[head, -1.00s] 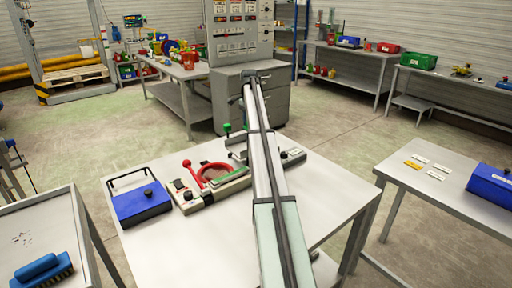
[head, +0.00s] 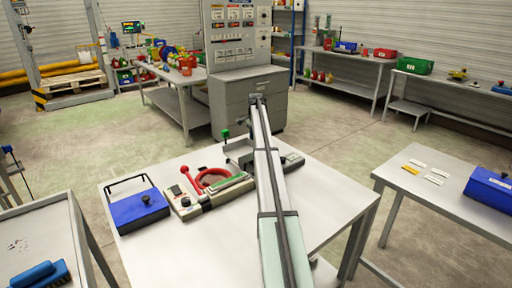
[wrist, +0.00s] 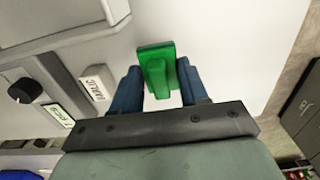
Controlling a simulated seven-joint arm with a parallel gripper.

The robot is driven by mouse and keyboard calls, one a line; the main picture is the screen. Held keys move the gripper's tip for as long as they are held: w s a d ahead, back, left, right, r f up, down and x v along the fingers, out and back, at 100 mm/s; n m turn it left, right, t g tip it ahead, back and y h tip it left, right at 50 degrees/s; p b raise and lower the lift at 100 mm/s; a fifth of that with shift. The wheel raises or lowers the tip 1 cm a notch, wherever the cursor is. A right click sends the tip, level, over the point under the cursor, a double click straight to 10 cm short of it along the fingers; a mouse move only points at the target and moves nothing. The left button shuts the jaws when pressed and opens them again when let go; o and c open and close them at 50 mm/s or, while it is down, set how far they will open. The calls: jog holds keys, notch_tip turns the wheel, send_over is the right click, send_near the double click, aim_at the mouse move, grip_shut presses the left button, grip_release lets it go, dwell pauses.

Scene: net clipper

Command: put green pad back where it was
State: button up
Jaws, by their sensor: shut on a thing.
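The green pad (wrist: 157,67) is a small bright green block with a raised rib, in the wrist view. My gripper (wrist: 158,82) has its two dark blue fingers on either side of the pad's rib and is shut on it. A pale flat surface lies behind the pad. A grey device with a black knob (wrist: 25,90) and white labels is left of the pad in the wrist view.
The grey cabinet (head: 248,105) stands behind. The table's right side is clear.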

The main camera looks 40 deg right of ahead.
jog(key=shift+f, duration=1.7)
jog(key=shift+f, duration=0.1)
jog(key=o, duration=0.9)
jog(key=shift+o, duration=0.2)
notch_tip(320, 180, up, 12)
jog(key=shift+r, duration=0.1)
